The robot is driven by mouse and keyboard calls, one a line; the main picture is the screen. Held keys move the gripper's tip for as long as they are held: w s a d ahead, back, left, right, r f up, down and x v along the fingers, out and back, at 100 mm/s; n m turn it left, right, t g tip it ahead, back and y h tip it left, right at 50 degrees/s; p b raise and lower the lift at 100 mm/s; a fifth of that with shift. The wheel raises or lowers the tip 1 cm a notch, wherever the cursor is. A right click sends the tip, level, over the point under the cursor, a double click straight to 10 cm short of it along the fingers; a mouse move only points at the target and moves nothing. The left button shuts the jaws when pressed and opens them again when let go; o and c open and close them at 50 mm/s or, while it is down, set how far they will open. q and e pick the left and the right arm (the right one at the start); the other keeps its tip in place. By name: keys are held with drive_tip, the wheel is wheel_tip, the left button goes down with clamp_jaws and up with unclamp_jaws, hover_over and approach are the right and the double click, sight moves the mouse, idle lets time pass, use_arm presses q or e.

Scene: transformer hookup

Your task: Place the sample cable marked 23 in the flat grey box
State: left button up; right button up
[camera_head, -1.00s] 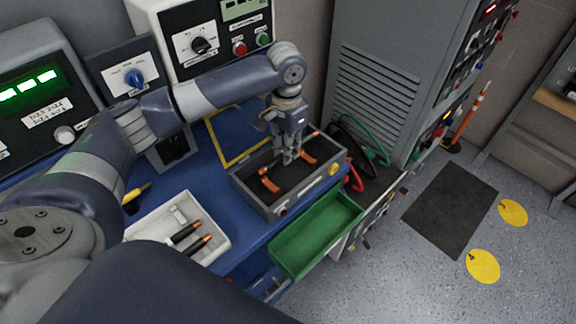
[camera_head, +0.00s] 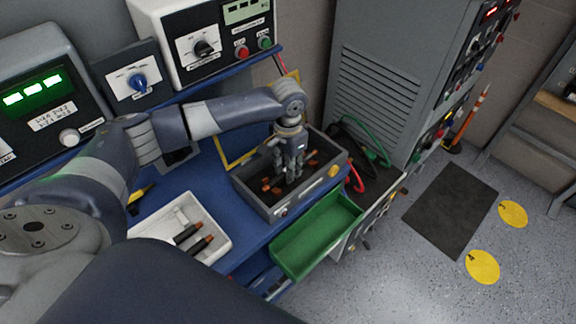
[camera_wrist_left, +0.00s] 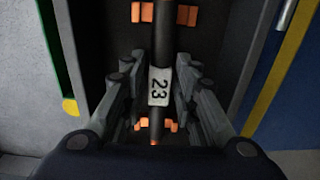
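The dark sample cable marked 23 (camera_wrist_left: 160,87) lies lengthwise in the flat grey box (camera_head: 241,191), across two orange holders (camera_wrist_left: 142,12). Its white label faces up, and an orange end shows at the bottom in the left wrist view. My left gripper (camera_head: 288,180) reaches down into the box. Its fingers (camera_wrist_left: 160,75) are on both sides of the label, with narrow gaps beside the cable, so it looks open. The fingers hide part of the cable in the head view. My right gripper is out of view.
A white tray (camera_head: 146,231) with two black, orange-tipped cables (camera_head: 187,233) stands to the left on the blue bench. An open green drawer (camera_head: 315,235) is just in front of the box. Black, red and green leads (camera_head: 357,150) lie beside the grey cabinet (camera_head: 372,85).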

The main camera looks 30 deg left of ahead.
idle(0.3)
use_arm(q)
drive_tip(key=shift+r, duration=0.3)
wheel_tip(320, 180, up, 12)
drive_tip(key=b, duration=0.2)
drive_tip(key=shift+f, duration=0.15)
